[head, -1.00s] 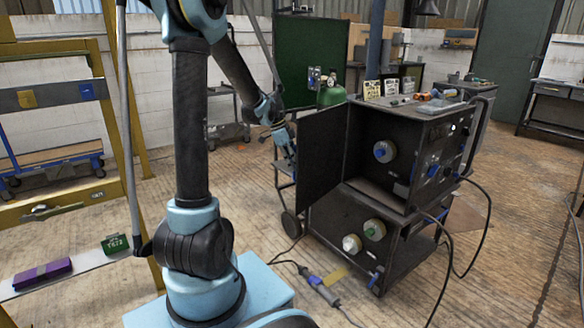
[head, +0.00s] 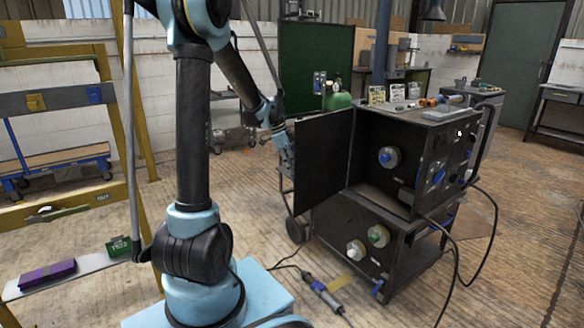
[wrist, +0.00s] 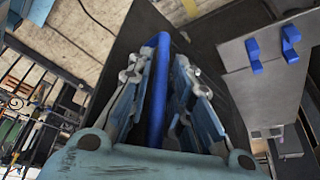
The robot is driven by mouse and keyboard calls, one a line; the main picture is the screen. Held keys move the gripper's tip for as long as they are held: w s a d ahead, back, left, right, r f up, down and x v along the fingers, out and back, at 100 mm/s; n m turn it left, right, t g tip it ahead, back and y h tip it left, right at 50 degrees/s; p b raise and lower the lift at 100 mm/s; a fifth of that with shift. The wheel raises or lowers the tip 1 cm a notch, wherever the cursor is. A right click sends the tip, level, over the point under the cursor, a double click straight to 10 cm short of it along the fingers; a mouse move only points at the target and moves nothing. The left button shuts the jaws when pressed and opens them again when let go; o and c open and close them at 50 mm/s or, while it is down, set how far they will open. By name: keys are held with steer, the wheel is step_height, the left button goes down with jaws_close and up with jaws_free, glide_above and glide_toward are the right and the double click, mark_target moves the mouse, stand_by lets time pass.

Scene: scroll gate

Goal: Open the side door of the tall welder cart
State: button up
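The tall welder cart (head: 440,170) is a dark cabinet on wheels, right of centre in the head view. Its black side door (head: 322,160) stands swung out to the left, exposing the dark interior with a white-and-blue reel (head: 390,157). My gripper (head: 287,165) is at the door's outer left edge in the head view, its tips partly hidden behind the door. In the wrist view, a blue bar (wrist: 158,90), seemingly the door handle, runs between the fingers of my gripper (wrist: 162,75). The bar is close to the left finger, with a dark gap towards the right finger.
A green cylinder (head: 337,99) stands behind the cart. Small items lie on the cart top. A cable and torch (head: 322,292) lie on the floor in front. A yellow rack (head: 130,110) is at left. Open floor lies to the cart's right.

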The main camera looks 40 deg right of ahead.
steer(key=shift+r, duration=0.1)
steer(key=v, duration=1.1)
steer(key=shift+w+r, duration=0.15)
steer(key=shift+r, duration=0.2)
steer(key=shift+a, duration=0.15)
